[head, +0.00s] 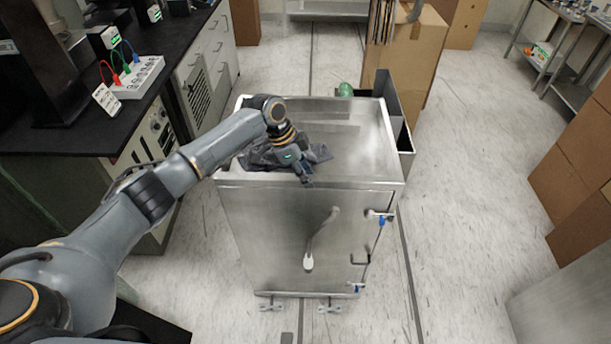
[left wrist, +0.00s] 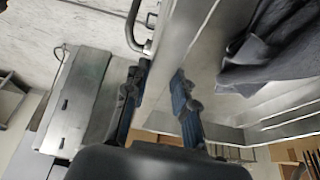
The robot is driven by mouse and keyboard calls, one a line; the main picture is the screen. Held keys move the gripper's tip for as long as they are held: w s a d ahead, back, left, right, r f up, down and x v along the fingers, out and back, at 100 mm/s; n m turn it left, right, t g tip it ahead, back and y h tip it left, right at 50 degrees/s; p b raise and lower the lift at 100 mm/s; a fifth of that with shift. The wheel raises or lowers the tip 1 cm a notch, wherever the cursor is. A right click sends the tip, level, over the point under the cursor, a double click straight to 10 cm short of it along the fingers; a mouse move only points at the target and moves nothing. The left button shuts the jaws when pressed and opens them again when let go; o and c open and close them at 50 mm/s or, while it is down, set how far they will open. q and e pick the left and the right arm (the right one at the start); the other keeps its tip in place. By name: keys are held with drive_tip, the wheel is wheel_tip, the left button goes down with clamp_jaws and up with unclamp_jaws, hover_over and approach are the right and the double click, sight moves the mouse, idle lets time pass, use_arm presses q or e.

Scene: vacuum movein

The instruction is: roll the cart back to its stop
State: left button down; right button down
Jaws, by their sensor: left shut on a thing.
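The cart (head: 270,230) is a steel cabinet with a flat top, standing in the middle of the head view. A dark grey cloth (head: 262,153) lies on its top at the left; it also shows in the left wrist view (left wrist: 275,60). My left gripper (head: 306,178) is at the cart's near top edge, beside the cloth. In the left wrist view its two fingers (left wrist: 158,105) stand on either side of the cart's metal edge and are shut on it. The exact contact is partly hidden. I cannot pick out a stop. My right gripper is not in view.
A black-topped bench (head: 75,125) with devices stands at the left, close to the cart. A cardboard box (head: 415,50) stands behind the cart, and more boxes (head: 565,185) at the right. Dark lines run along the floor beside the cart. Floor right of the cart is clear.

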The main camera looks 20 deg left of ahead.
use_arm(q)
drive_tip(key=shift+w+a, duration=0.15)
drive_tip(key=shift+w, duration=0.35)
drive_tip(key=shift+r, duration=0.1)
drive_tip(key=c, duration=1.1)
unclamp_jaws()
drive_tip(key=shift+w, duration=0.1)
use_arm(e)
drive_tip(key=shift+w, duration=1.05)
use_arm(q)
drive_tip(key=v, duration=1.1)
drive_tip(key=shift+a+r, duration=0.2)
drive_tip(key=shift+r, duration=0.15)
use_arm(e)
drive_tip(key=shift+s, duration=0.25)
